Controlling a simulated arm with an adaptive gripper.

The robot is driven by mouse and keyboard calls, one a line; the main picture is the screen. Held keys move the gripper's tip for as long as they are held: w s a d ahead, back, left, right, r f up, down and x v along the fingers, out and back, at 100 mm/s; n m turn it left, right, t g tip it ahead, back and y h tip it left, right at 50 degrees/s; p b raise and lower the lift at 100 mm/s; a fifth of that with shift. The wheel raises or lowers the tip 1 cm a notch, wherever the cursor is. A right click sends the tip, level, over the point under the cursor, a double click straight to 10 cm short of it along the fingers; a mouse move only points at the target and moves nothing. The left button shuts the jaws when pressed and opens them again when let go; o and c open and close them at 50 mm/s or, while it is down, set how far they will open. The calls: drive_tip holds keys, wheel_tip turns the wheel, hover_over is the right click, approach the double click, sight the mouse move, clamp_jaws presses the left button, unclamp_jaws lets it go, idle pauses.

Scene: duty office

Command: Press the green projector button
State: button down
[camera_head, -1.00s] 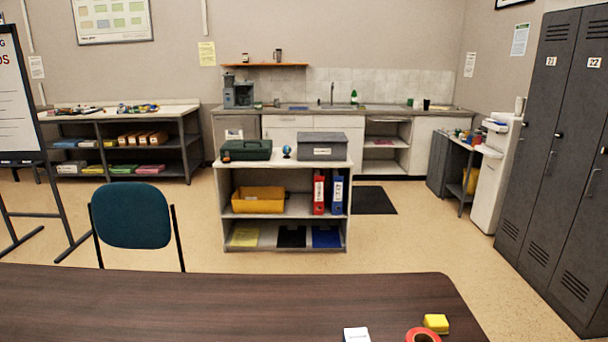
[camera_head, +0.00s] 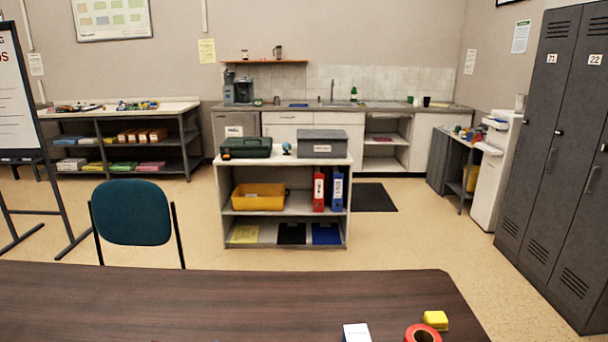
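No green projector button shows clearly in this view, and I cannot make out a projector. My gripper is out of view. The dark wooden table (camera_head: 200,305) fills the bottom of the picture. At its near right part lie a small yellow object (camera_head: 435,320), a red ring-shaped object (camera_head: 423,334) and a white object (camera_head: 357,332), the last two cut by the lower edge.
A teal chair (camera_head: 131,212) stands behind the table at the left, beside a whiteboard (camera_head: 14,95). A low shelf unit (camera_head: 286,246) stands at the middle. Grey lockers (camera_head: 540,140) line the right. Open floor (camera_head: 410,235) lies between shelf and lockers.

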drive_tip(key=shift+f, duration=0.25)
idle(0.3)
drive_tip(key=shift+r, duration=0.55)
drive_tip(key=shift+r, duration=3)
